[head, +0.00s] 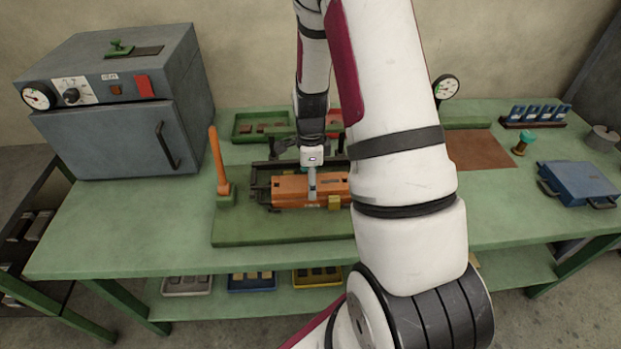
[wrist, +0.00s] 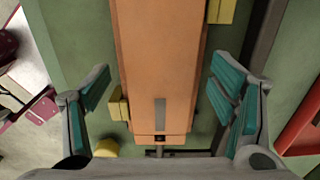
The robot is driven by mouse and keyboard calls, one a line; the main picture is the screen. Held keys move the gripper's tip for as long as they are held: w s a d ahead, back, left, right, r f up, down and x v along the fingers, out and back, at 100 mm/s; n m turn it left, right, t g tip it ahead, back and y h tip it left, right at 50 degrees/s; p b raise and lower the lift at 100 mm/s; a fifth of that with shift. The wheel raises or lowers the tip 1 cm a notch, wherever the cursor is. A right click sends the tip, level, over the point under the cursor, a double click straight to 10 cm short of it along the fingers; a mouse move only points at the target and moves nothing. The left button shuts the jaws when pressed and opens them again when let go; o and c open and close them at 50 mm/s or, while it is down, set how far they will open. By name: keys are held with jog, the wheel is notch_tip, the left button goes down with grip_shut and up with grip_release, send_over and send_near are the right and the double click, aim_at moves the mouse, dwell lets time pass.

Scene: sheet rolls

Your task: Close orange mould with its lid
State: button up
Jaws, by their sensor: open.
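The orange mould (head: 290,194) lies on a green base board (head: 270,232) in the middle of the bench, within a dark frame. In the wrist view a long orange body (wrist: 158,55) with a grey strip runs between the fingers. I cannot tell whether this top surface is the lid or the mould body; no separate lid is clear. My gripper (wrist: 160,90) is open, its teal-padded fingers on either side of the orange body, apart from it. In the head view my gripper (head: 312,184) is over the mould, partly hiding it.
An upright orange lever (head: 218,160) stands left of the mould. A grey oven (head: 120,115) is at the back left. A green tray (head: 262,126) lies behind the mould. A blue case (head: 577,183) is at the right. My arm hides the bench right of the mould.

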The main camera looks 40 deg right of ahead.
notch_tip(320, 180, up, 12)
dwell(0.5)
dwell(0.7)
